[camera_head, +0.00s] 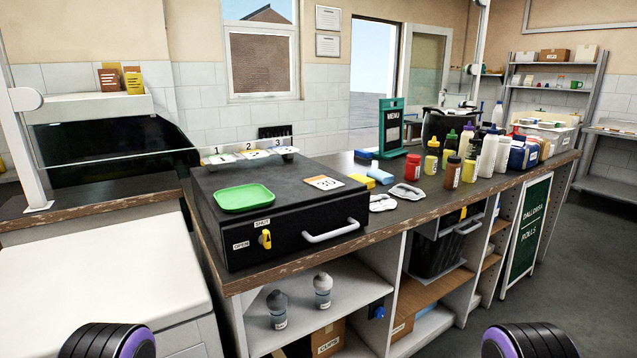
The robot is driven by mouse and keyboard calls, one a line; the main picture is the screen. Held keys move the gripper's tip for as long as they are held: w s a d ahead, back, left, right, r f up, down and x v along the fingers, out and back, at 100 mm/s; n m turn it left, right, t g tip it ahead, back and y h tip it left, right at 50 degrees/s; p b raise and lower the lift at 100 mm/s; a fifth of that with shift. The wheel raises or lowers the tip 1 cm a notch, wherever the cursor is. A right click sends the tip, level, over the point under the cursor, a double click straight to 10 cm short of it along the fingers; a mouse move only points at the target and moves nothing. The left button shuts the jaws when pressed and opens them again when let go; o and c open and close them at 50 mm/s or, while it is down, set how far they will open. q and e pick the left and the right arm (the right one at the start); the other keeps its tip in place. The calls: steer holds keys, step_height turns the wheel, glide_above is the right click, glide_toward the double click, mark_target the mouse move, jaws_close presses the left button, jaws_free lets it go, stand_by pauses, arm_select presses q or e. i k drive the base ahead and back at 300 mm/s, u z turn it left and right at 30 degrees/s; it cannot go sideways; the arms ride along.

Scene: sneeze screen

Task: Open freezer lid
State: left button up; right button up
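A white chest (95,285) with a broad flat top fills the lower left of the head view and looks like the freezer. Its lid looks closed, and its near and left parts run out of the picture. No handle on it is visible to me. Neither of my grippers is in view. Only dark rounded parts of my own arms with purple rings show at the bottom edge, one at left and one at right.
The wooden counter (345,165) stands right of the chest. On it are a black case (290,230) with a yellow latch (265,239), a green tray (244,197) and several bottles (470,150). A clear screen (110,158) stands behind the chest. Floor is free at right.

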mark_target(149, 272)
steer(key=u, duration=1.5)
steer(key=k, duration=0.45)
steer(key=z, duration=0.25)
steer(key=i, duration=0.85)
steer(key=u, duration=0.4)
